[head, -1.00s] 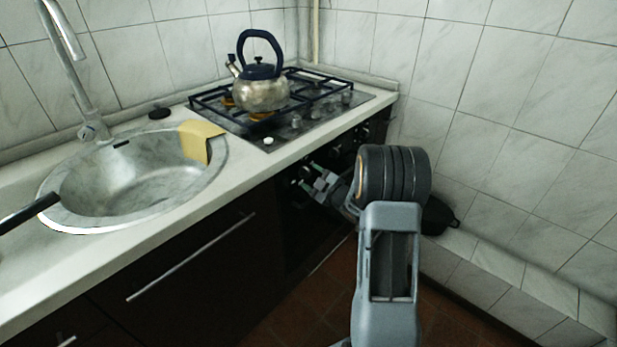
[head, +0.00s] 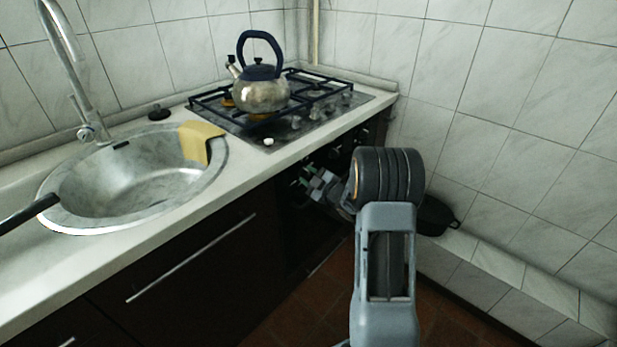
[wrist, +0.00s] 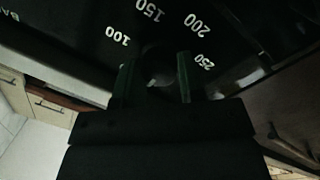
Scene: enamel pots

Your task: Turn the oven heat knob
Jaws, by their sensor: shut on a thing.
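The oven heat knob (wrist: 160,76) shows dimly in the wrist view, dark and round, on a black panel with white numbers 100, 150, 200 and 250 around it. My gripper (wrist: 155,78) has one finger on each side of the knob and is shut on it. In the head view my gripper (head: 303,180) is at the upper front of the dark oven (head: 310,235), under the counter edge. The knob is hidden there by the gripper, and its pointer mark cannot be made out.
A kettle (head: 262,95) stands on the gas hob (head: 325,112) above the oven. A sink (head: 140,180) with a yellow cloth (head: 203,140) is to the left. A black pan (head: 437,214) lies right of my arm, near the tiled wall (head: 500,130).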

